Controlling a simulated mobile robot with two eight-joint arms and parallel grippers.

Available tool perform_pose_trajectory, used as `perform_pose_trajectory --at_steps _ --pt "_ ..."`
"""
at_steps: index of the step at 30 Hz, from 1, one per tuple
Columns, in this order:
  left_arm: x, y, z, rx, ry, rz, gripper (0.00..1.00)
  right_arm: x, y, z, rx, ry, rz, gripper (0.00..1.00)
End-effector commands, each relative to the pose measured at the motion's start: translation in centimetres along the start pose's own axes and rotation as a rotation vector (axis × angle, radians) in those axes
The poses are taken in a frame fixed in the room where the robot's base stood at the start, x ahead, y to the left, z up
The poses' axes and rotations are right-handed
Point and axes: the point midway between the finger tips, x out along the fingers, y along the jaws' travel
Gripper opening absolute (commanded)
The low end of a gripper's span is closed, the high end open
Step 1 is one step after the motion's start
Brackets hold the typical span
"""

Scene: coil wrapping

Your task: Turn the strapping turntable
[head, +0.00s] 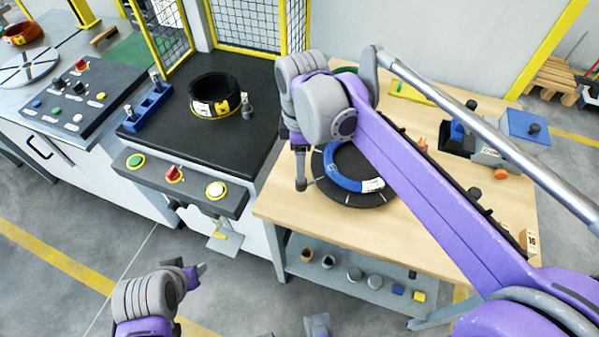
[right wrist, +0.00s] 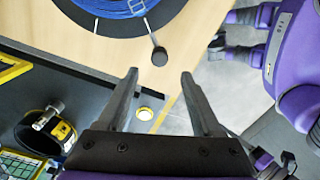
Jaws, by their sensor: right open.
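The strapping turntable is a black disc (head: 352,193) on the wooden bench, with a blue coil (head: 340,168) with a white label lying on it. In the right wrist view the turntable (right wrist: 178,12) and blue coil (right wrist: 120,8) are at the top. A rod with a dark knob (right wrist: 158,57) sticks out from the disc's rim. My right gripper (right wrist: 160,75) is open and empty, the knob just ahead of its fingertips and apart from them. In the head view it points down (head: 300,187) at the disc's left edge. My left gripper (head: 200,270) is low at left; its jaws are unclear.
A black-topped station (head: 190,150) with a black coil (head: 215,95) adjoins the bench on the left, with a button panel (head: 175,175) in front. A blue block, grey tool and orange knob (head: 500,174) lie at the bench's right. A yellow-framed mesh fence stands behind.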

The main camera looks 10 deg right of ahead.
Motion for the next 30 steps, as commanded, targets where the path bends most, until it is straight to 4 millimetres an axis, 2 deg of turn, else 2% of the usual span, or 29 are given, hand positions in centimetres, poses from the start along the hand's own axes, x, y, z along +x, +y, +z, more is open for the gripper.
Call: perform_pose_trajectory --at_steps 6,12,18,26,30 --pt "0.4 0.0 0.3 0.0 -0.002 0.0 0.5 4.4 0.0 0.0 0.001 0.0 0.0 0.67" --pt "0.6 0.0 0.4 0.0 -0.003 0.0 0.5 7.4 0.0 0.0 0.001 0.0 0.001 0.67" --pt "0.7 0.0 0.5 0.0 -0.003 0.0 0.5 8.6 0.0 0.0 0.002 0.0 0.001 0.67" --pt "0.7 0.0 0.5 0.0 -0.003 0.0 0.5 8.7 0.0 0.0 0.002 0.0 0.001 0.67" --pt "0.7 0.0 0.5 0.0 -0.003 0.0 0.5 8.7 0.0 0.0 0.002 0.0 0.001 0.42"
